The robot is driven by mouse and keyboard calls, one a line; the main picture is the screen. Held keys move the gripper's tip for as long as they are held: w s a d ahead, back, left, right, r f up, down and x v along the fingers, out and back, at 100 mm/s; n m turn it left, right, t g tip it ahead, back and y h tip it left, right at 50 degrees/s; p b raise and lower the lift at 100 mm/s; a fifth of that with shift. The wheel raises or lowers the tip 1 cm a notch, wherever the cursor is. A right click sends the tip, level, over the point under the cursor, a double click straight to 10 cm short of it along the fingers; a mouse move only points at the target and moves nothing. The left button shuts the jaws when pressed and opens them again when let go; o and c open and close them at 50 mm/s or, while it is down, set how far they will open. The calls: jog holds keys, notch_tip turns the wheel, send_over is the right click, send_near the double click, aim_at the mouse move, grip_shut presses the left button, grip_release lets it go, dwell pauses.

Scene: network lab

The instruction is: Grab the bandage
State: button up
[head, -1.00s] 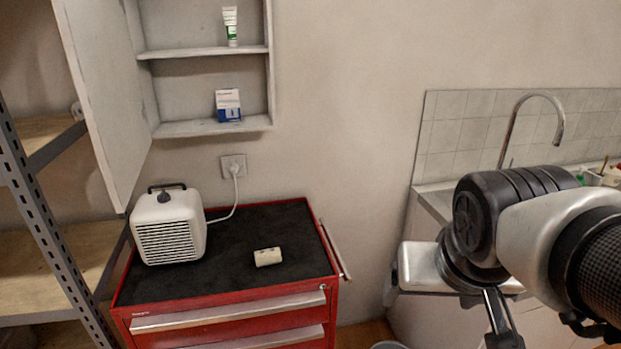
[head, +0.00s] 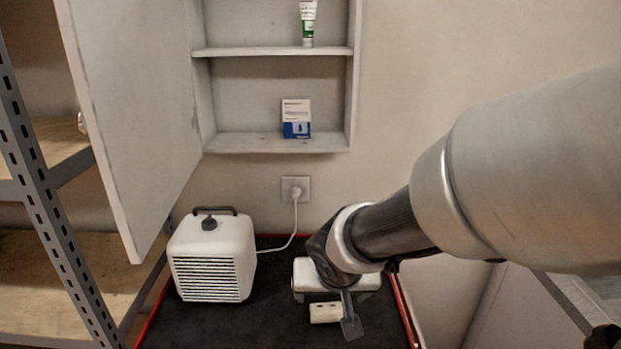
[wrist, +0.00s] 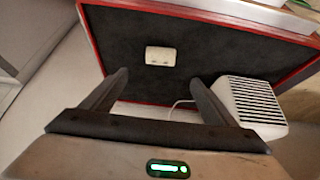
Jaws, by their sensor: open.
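The bandage, a small cream roll (head: 325,312), lies on the black top of the red tool cabinet. In the head view it is partly covered by my gripper (head: 349,318), whose visible finger points down in front of it. In the wrist view the bandage (wrist: 160,56) lies on the black mat, a little beyond the fingertips. My gripper (wrist: 158,77) is open, its two fingers apart with nothing between them. The bandage is apart from the fingers in the wrist view.
A white heater (head: 212,257) stands left of the bandage, its cord running to a wall socket (head: 295,189). Above, an open wall cabinet (head: 278,143) holds a blue-and-white box (head: 296,118) and a tube (head: 308,24). A metal shelf post (head: 45,200) stands at far left.

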jog(key=b, duration=0.4)
send_near(327, 307)
jog(key=x, duration=0.5)
jog(key=shift+s+f, duration=0.15)
jog(key=shift+s, duration=0.15)
jog(key=shift+w+b+x, duration=0.25)
jog(key=shift+b+x, duration=0.3)
jog(key=shift+x, duration=2.3)
jog(key=shift+c, duration=0.5)
jog(key=shift+r, duration=0.2)
jog(key=c, duration=1)
